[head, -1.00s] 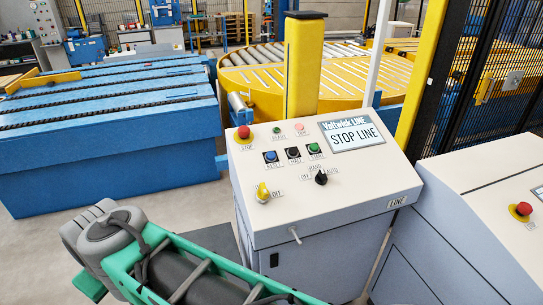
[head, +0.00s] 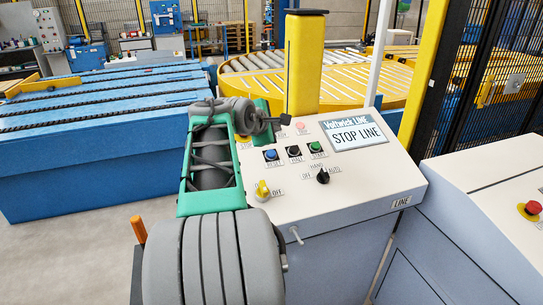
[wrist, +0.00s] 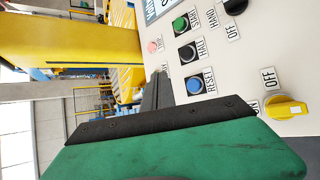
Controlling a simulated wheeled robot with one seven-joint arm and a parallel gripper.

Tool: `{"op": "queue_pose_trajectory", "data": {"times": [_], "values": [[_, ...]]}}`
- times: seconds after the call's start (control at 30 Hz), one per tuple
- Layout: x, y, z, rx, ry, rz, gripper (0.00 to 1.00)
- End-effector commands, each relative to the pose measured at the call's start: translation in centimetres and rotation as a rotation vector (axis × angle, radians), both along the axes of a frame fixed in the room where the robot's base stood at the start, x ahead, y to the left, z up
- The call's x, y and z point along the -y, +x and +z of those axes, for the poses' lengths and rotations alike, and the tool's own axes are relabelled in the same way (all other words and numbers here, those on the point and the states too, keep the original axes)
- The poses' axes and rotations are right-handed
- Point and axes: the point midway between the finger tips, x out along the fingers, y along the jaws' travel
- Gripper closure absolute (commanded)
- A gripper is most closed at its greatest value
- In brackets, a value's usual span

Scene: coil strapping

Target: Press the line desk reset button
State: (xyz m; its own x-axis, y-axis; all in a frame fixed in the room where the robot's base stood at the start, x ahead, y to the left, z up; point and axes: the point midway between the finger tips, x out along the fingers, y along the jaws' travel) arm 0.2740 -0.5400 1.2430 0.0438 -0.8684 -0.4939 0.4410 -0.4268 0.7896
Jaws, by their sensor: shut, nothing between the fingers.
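The line desk (head: 340,190) has a sloped pale top. Its blue RESET button (head: 271,155) is leftmost in a row with the black HALT button (head: 293,152) and the green START button (head: 315,147). The RESET button also shows in the wrist view (wrist: 195,86), beside the dark fingers. My gripper (head: 284,120) is above the upper left of the desk, behind the RESET button in the head view. In the wrist view my gripper (wrist: 156,88) is shut and empty, apart from the button. My arm hides the red stop button.
A yellow knob (head: 262,191) and a black selector (head: 323,176) are below the buttons. A yellow post (head: 304,65) stands behind the desk. Another desk with a red button (head: 532,208) is at right.

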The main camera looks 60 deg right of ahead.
Motion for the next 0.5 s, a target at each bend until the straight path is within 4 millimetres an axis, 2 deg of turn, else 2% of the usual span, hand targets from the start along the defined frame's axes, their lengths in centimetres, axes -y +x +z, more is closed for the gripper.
{"op": "queue_pose_trajectory", "data": {"times": [0.33,0.5], "values": [[0.0,0.0,-0.1,-0.003,-0.001,0.001,1.0],[0.3,0.3,-1.2,-0.002,-0.001,0.002,1.0]]}}
